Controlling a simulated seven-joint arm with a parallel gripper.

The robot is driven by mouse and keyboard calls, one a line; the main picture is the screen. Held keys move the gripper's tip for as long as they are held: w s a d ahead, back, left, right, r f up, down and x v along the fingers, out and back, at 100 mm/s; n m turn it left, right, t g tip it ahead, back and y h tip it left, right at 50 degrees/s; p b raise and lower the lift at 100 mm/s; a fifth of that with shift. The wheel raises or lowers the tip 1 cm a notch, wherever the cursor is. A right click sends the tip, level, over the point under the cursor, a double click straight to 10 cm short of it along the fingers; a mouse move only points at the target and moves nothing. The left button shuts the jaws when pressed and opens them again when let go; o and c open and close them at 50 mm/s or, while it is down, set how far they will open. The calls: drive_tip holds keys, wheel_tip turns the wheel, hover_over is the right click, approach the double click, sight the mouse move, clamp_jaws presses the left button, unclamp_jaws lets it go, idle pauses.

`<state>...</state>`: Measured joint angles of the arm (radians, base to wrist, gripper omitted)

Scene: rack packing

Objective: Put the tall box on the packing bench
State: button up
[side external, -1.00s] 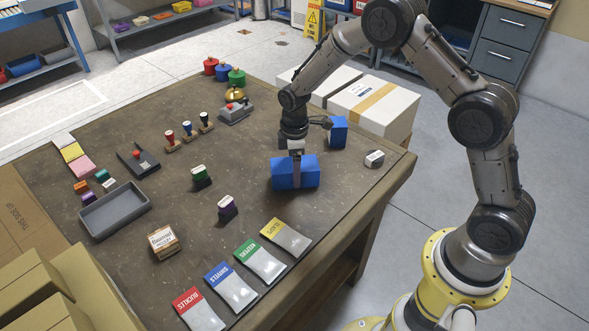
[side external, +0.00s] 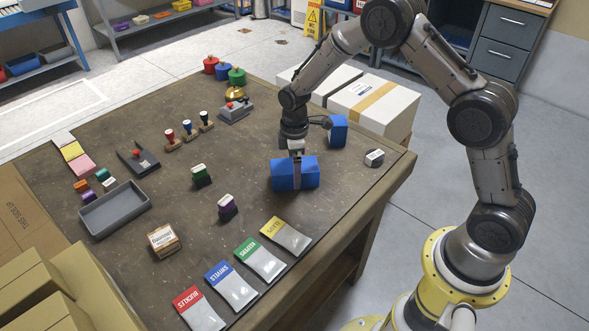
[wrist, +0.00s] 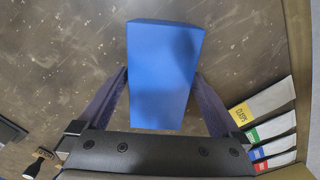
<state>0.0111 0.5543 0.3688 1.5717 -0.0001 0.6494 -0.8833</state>
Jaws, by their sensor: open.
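A blue box (side external: 310,173) lies on the brown bench top (side external: 255,150), its long side across the side external view. My gripper (side external: 297,168) is right over it, pointing down, with a finger in front of the box's near face. In the wrist view the blue box (wrist: 163,75) is between the two spread fingers of my gripper (wrist: 161,78). A small gap shows on each side, and the jaws are not closed on it. A second blue box (side external: 338,131) stands upright behind my gripper. Which one is the tall box I cannot tell for sure.
A small grey-white block (side external: 374,158) is to the right. Several labelled packets (side external: 260,262) line the front edge. A grey tray (side external: 115,210), stamps (side external: 188,131) and small blocks are to the left. Bare bench top surrounds the box under my gripper.

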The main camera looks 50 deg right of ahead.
wheel_tip(320, 180, up, 13)
drive_tip(key=shift+r, duration=0.2)
drive_tip(key=s+r+m+t, duration=0.2)
drive_tip(key=s+r+m, duration=0.1)
drive_tip(key=s+r, duration=0.55)
drive_tip(key=s+r+m+t, duration=0.2)
drive_tip(key=s+r+m, duration=0.3)
drive_tip(key=s, duration=0.6)
drive_tip(key=s+m+t, duration=0.1)
drive_tip(key=s+m, duration=0.1)
drive_tip(key=s, duration=0.8)
drive_tip(key=shift+a+f+t, duration=0.25)
drive_tip(key=shift+f+t, duration=0.05)
drive_tip(key=shift+f, duration=0.1)
